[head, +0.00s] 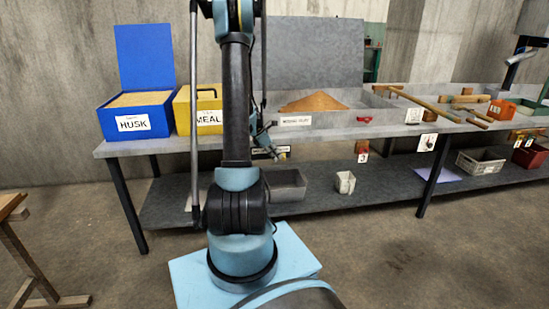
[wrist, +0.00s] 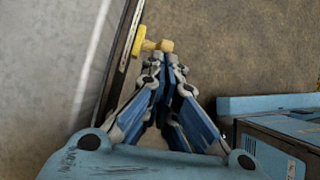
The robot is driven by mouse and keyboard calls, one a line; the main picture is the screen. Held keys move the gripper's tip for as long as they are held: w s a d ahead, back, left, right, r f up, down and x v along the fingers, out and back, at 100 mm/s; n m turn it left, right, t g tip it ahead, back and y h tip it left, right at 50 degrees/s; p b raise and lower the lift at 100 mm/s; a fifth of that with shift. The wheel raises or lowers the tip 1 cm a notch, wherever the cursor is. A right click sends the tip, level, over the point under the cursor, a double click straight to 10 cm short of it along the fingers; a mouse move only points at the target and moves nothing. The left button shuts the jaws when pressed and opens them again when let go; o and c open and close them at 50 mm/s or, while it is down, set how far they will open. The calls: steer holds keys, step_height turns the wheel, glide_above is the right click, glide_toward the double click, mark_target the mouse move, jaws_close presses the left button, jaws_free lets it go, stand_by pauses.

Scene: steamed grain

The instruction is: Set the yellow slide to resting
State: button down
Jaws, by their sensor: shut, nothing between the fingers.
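The yellow slide (wrist: 143,43) shows in the wrist view as a knob with a short stem, on a dark rail along the edge of a grey surface. My gripper (wrist: 166,58) is shut and empty, its fingertips right at the stem's outer end. I cannot tell whether they touch it. In the head view my arm stands in front of the bench, and part of the gripper (head: 263,141) shows low at the bench's front edge. The slide cannot be made out clearly there.
A blue HUSK box (head: 137,121) and a yellow MEAL box (head: 207,113) stand on the bench left of my arm. A grey tray with a brown heap (head: 314,102) is to the right. A lower shelf (head: 385,180) holds bins. The floor in front is clear.

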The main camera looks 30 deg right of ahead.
steer(key=a+f+v, duration=0.1)
steer(key=v, duration=1.2)
steer(key=shift+w+a, duration=0.3)
steer(key=shift+a, duration=0.1)
steer(key=s+a+r+m+t+y, duration=0.1)
steer(key=s+a+r+m+y, duration=0.2)
steer(key=s+a, duration=0.45)
steer(key=s+a+r+m+t, duration=0.1)
steer(key=s+a+r+m, duration=0.25)
steer(key=s+a, duration=0.4)
steer(key=s+a+f+m+y, duration=0.1)
steer(key=s+a+f+m, duration=0.2)
steer(key=s+a, duration=0.3)
steer(key=s+a+f+m+t+y, duration=0.1)
steer(key=s+a+f+m+y, duration=0.1)
steer(key=s+a+m, duration=0.3)
steer(key=s+a+f, duration=0.1)
steer(key=s, duration=0.3)
steer(key=shift+t, duration=0.3)
